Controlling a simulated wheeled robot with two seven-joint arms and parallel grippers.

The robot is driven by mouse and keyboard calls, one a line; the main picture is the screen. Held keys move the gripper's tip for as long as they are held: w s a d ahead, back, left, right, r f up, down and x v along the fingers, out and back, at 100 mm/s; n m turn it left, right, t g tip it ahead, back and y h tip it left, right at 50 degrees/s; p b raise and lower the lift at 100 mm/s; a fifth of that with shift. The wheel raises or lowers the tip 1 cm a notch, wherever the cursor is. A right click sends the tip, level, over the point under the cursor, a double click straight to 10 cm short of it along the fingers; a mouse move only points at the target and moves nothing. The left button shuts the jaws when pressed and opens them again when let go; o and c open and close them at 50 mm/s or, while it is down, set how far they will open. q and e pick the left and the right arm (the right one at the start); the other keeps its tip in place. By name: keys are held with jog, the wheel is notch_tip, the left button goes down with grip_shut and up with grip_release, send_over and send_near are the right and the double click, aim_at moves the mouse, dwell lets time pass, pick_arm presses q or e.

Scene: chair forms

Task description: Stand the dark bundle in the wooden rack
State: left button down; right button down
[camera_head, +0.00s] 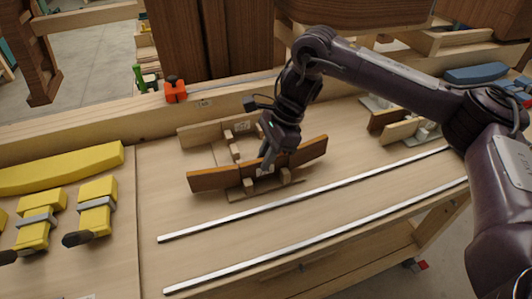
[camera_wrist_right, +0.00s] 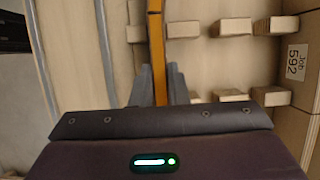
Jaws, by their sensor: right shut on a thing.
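The dark bundle (camera_head: 212,179) is a long, slightly bent brown strip with an orange-brown top edge, standing on edge. In the right wrist view its thin orange edge (camera_wrist_right: 155,50) runs between the fingers. The wooden rack (camera_head: 200,135) is pale, with a back board and small upright blocks. The bundle lies along the rack's front side, with small blocks on both sides of it. My right gripper (camera_head: 267,165) is shut on the bundle near its middle, also seen in the wrist view (camera_wrist_right: 155,88). Whether the bundle's lower edge touches the rack's base is hidden. My left gripper is out of view.
Two metal rails (camera_head: 300,201) cross the bench in front of the rack. Yellow clamps and a yellow form (camera_head: 60,171) lie at left. An orange clamp (camera_head: 175,90) is on the back beam. Another rack (camera_head: 400,128) stands at right. Large dark wooden panels (camera_head: 210,35) stand behind.

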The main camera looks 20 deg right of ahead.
jog(key=shift+s+f, duration=0.1)
jog(key=shift+f, duration=0.35)
dwell(0.5)
jog(key=c, duration=1.3)
grip_release()
jog(key=shift+c, duration=0.2)
jog(key=v, duration=0.7)
jog(key=shift+d+r, duration=0.2)
jog(key=shift+r, duration=0.15)
